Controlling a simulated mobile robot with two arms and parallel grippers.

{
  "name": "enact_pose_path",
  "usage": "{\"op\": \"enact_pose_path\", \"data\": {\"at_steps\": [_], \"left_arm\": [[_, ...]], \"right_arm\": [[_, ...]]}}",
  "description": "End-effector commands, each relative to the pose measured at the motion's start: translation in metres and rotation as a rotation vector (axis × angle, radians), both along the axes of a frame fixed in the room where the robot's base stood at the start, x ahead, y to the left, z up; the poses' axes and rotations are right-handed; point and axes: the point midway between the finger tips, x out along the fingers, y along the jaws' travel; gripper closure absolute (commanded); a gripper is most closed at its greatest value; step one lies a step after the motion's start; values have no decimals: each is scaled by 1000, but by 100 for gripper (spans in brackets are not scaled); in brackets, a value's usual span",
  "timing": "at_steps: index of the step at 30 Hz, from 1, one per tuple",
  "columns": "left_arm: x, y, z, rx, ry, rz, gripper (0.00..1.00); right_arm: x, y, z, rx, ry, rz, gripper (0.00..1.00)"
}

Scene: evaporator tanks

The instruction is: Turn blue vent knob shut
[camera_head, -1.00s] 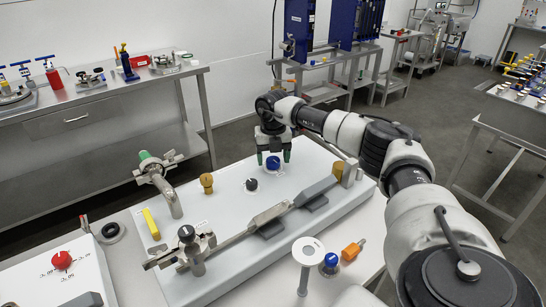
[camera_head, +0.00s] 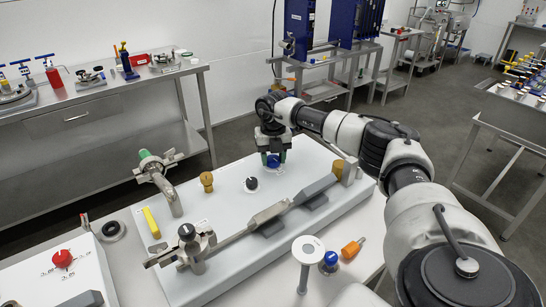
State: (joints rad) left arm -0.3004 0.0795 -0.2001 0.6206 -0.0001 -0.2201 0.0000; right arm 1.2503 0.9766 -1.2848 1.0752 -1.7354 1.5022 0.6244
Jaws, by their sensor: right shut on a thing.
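The blue vent knob (camera_head: 273,161) sits on the white panel (camera_head: 225,220), near its back edge. The knob's pointer or marks cannot be made out. My left gripper is not in view.
A black knob (camera_head: 251,184) and a brass knob (camera_head: 207,181) stand left of the blue knob. A metal lever bar (camera_head: 265,216) crosses the panel in front. A curved pipe (camera_head: 165,187) rises at the panel's left. A second brass knob (camera_head: 338,168) is at the right.

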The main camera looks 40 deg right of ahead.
Motion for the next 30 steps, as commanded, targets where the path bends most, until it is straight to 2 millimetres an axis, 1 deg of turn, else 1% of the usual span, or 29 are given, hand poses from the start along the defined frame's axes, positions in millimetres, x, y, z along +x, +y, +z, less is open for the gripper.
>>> {"op": "enact_pose_path", "data": {"at_steps": [8,30], "left_arm": [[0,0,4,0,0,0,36],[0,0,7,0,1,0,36]], "right_arm": [[0,0,1,1,-1,163,80],[1,-1,1,0,-2,860,80]]}}
